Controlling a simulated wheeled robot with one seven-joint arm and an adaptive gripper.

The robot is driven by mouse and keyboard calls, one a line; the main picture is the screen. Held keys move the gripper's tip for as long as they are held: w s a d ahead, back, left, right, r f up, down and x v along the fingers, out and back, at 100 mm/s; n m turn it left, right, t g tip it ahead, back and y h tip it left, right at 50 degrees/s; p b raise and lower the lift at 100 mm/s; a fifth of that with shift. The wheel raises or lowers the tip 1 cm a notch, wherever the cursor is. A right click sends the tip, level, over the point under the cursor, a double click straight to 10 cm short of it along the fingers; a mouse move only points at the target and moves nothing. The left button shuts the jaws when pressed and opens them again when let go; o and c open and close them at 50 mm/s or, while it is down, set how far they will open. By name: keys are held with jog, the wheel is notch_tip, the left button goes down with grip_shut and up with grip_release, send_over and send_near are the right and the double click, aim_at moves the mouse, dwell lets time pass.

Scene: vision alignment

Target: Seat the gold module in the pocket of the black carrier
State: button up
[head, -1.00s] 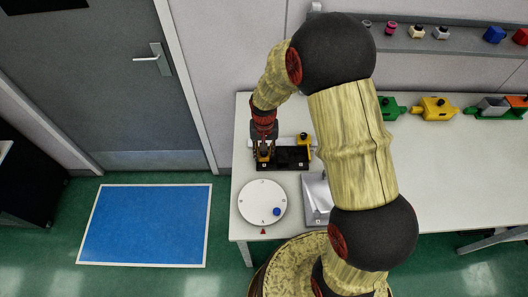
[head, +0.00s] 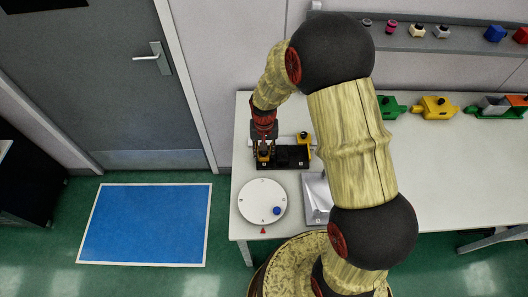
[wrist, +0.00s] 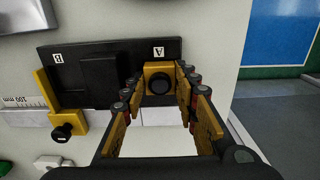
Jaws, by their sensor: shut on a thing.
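The black carrier (wrist: 215,48) lies on the white table in the wrist view, with labels A and B along one edge. It also shows in the head view (head: 290,163). The gold module (wrist: 156,69), a gold block with a round black knob, is at the A end of the carrier. My gripper (wrist: 157,88) is shut on the gold module, with fingers on both sides of it. In the head view my gripper (head: 264,150) points down over the carrier's left end. I cannot tell how deep the module sits; the pocket under it is hidden.
A yellow piece with a black knob (wrist: 66,126) stands beside the carrier's B end, by a millimetre scale (wrist: 22,113). A white round dial (head: 260,201) and a grey tray (head: 316,200) are in front. Green and yellow parts (head: 434,107) stand at the right.

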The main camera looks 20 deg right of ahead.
jog(key=shift+f, duration=0.25)
dwell(0.3)
jog(key=o, duration=1.2)
jog(key=shift+o, duration=1.3)
jog(key=shift+o, duration=0.9)
jog(key=shift+r+p, duration=2.25)
jog(key=shift+r, duration=1.3)
